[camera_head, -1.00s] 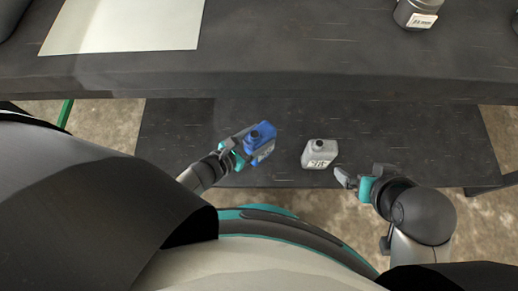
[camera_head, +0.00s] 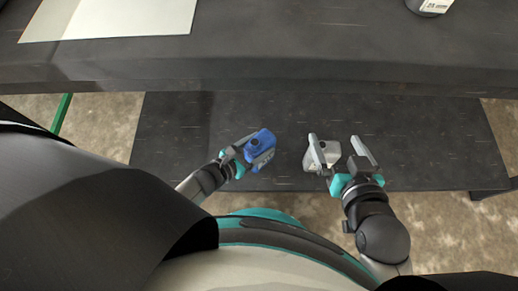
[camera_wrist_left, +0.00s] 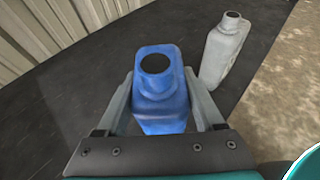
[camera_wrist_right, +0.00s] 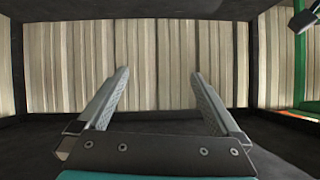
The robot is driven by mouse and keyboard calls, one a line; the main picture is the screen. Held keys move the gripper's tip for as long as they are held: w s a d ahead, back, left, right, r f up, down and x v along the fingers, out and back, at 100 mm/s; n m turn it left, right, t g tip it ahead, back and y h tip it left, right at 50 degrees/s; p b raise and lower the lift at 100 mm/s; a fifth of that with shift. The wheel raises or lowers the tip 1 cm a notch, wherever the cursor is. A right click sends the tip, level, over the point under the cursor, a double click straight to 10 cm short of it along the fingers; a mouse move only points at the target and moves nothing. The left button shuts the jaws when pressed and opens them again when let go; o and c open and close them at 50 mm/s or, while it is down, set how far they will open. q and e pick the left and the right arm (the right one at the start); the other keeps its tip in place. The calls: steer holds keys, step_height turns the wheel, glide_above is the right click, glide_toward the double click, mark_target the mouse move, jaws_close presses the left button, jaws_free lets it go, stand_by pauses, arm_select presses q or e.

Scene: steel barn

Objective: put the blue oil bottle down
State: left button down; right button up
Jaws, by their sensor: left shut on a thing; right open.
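The blue oil bottle (camera_head: 262,146) is upright over the lower shelf in the head view. My left gripper (camera_head: 246,150) is shut on it, one finger on each side; the bottle also fills the middle of the left wrist view (camera_wrist_left: 160,95). I cannot tell whether its base touches the shelf. A grey-white bottle (camera_head: 322,156) is to its right, and it shows upright in the left wrist view (camera_wrist_left: 224,50). My right gripper (camera_head: 341,150) is open; its left finger overlaps the grey-white bottle in the head view. The right wrist view shows nothing between its fingers.
The dark lower shelf (camera_head: 420,150) has free room at left and right. The upper bench top (camera_head: 300,50) overhangs its back. A pale sheet (camera_head: 110,18) and a dark container with a white label (camera_head: 430,5) are on the bench top. A corrugated wall (camera_wrist_right: 160,60) stands behind.

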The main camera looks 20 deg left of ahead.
arm_select(q)
steer(key=shift+f+b, duration=0.7)
steer(key=shift+f, duration=0.15)
steer(key=shift+f+b, duration=0.5)
steer(key=shift+f, duration=0.4)
arm_select(e)
steer(key=shift+s+a+r+m+t+y, duration=0.25)
steer(key=shift+a+r+t+y, duration=0.4)
steer(key=shift+t, duration=0.55)
steer(key=shift+s+a+r+m+t+y, duration=0.15)
steer(key=shift+s+a+r+t+y, duration=0.15)
steer(key=shift+a+r+t, duration=0.65)
steer(key=shift+f+t, duration=0.2)
steer(key=shift+t, duration=0.05)
arm_select(q)
jaws_free()
steer(key=shift+f, duration=0.2)
arm_select(e)
steer(key=shift+w, duration=0.1)
